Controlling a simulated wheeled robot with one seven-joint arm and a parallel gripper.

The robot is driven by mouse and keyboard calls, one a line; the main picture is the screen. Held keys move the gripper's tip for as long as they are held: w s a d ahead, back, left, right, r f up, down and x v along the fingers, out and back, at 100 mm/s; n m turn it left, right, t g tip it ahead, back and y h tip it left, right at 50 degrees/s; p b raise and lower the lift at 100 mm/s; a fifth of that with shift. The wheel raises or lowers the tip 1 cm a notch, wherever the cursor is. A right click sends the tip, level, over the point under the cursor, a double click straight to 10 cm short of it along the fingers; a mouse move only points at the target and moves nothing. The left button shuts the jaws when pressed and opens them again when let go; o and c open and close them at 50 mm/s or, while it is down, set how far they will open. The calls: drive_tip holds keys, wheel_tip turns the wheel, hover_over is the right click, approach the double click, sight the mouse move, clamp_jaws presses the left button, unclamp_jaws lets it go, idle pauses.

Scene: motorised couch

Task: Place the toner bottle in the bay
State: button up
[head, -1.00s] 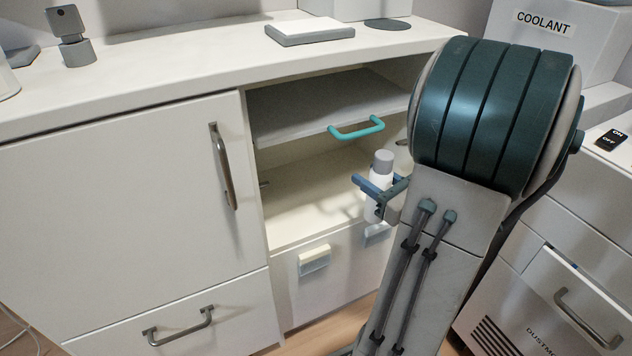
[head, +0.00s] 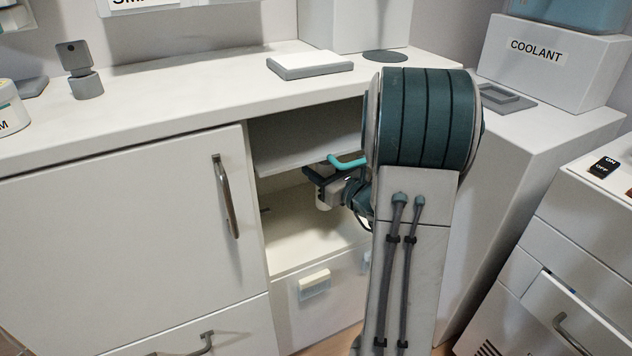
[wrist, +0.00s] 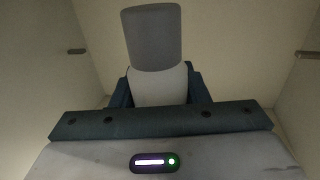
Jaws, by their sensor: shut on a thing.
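The toner bottle (wrist: 152,40) is white with a grey cap and shows large in the wrist view. In the head view only a small white part of it (head: 323,203) shows below my gripper. In the wrist view the fingers (wrist: 158,95) sit on both sides of the bottle's white body. The bay's side walls stand clear of the bottle there. My arm hides the bay's right side.
A closed cabinet door (head: 130,235) with a metal handle is left of the bay. The counter (head: 200,85) runs above, with a grey-white flat box (head: 310,64) on it. The bay's visible floor is bare. A coolant box (head: 552,62) stands at the right.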

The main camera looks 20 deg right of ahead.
drive_tip(key=f+b, duration=0.1)
drive_tip(key=w+f, duration=0.1)
drive_tip(key=f+b, duration=0.1)
drive_tip(key=shift+w+a+f+b, duration=0.2)
drive_tip(key=shift+w+b, duration=0.05)
drive_tip(key=shift+b, duration=0.1)
drive_tip(key=o, duration=1.2)
drive_tip(key=shift+f, duration=0.15)
drive_tip(key=shift+c, duration=0.2)
